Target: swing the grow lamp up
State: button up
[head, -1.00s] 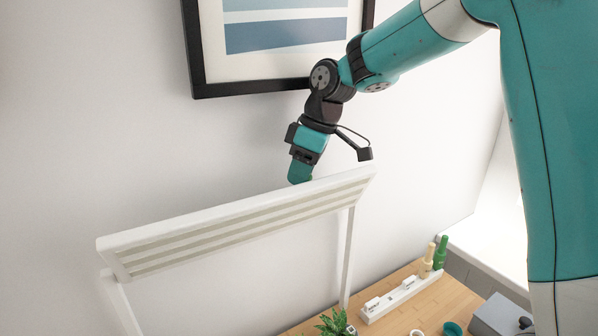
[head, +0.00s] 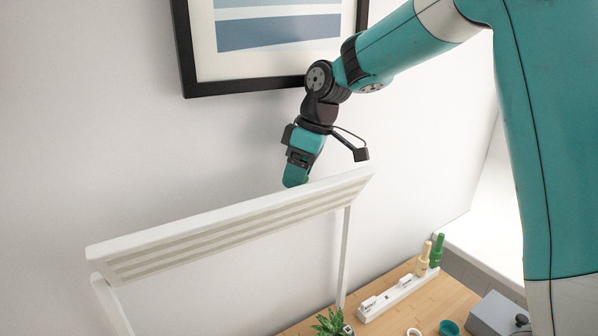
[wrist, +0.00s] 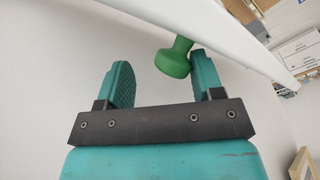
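The grow lamp (head: 230,222) is a long white panel with pale strips beneath, held on slim white posts above the desk. Its panel is tilted. In the wrist view the white lamp bar (wrist: 195,30) crosses the top, with a green knob (wrist: 174,60) sticking out from it. My gripper (head: 295,181) is at the far edge of the panel, right of its middle. In the wrist view my gripper (wrist: 162,76) has its fingers wide apart. The knob lies between them, close to the right finger; I cannot tell whether they touch.
A framed picture (head: 280,74) hangs on the wall behind my arm. On the desk (head: 440,306) below are a plant (head: 330,324), a white power strip (head: 398,297), green and yellow bottles (head: 437,250), a teal cup (head: 449,328) and a grey box (head: 494,316).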

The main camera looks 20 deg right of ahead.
jog(key=shift+r, duration=0.1)
jog(key=shift+d+r, duration=0.2)
jog(key=shift+r, duration=0.3)
jog(key=p+v, duration=0.3)
jog(key=v, duration=1.3)
jog(key=shift+p, duration=0.3)
jog(key=shift+s+a+r, duration=0.1)
jog(key=shift+r, duration=0.05)
